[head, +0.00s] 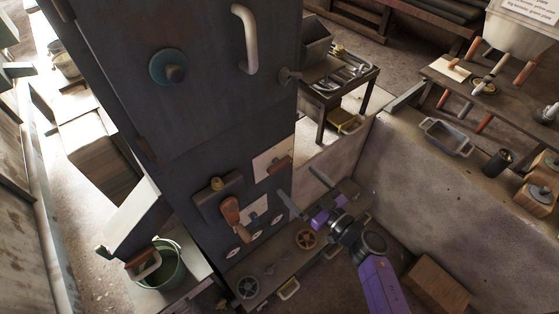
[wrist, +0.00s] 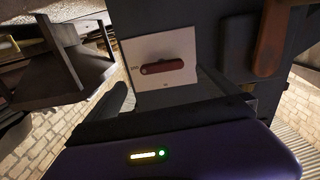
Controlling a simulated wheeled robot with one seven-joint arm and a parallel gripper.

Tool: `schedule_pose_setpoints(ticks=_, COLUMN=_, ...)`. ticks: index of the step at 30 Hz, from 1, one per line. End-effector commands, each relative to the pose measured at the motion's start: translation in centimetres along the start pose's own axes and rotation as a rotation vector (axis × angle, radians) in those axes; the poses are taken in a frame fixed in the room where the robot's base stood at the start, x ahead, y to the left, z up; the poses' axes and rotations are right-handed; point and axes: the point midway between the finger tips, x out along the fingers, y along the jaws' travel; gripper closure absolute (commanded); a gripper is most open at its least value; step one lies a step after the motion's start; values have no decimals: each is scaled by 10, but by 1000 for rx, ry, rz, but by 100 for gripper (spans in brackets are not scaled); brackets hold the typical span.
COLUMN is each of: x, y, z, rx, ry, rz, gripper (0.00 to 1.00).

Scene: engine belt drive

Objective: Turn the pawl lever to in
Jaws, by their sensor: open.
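A small red-brown lever (wrist: 162,67) sits on a pale plate (wrist: 185,48) on the dark cabinet's face; I take it for the pawl lever. In the wrist view it lies nearly level, its left end near a mark at the plate's left edge. Another mark is below; both are too small to read. In the head view the lever (head: 279,165) and plate (head: 265,160) are on the cabinet's lower right. My gripper (head: 303,190) is open and empty, below and right of the plate, apart from the lever. Its fingers point towards the cabinet.
A lever with an orange-brown wooden handle (head: 230,210) stands out left of the plate. A low wall (head: 420,185) stands to the right.

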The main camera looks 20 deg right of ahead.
Motion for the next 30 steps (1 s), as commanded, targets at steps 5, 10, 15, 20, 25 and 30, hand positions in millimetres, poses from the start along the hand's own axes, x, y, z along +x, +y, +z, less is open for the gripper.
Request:
schedule_pose_setpoints(ticks=5, x=2, y=-2, z=-1, rx=45, ry=4, rz=-9, gripper=0)
schedule_pose_setpoints(ticks=10, x=20, y=-2, z=-2, rx=50, ry=6, rz=-8, gripper=0)
schedule_pose_setpoints(ticks=15, x=47, y=-2, z=-2, rx=48, ry=5, rz=-8, gripper=0)
schedule_pose_setpoints(ticks=20, x=67, y=-2, z=-1, rx=49, ry=5, rz=-8, gripper=0)
schedule_pose_setpoints(ticks=25, x=77, y=-3, z=-2, rx=49, ry=5, rz=-8, gripper=0)
schedule_pose_setpoints(ticks=30, x=78, y=-3, z=-2, rx=49, ry=4, rz=-8, gripper=0)
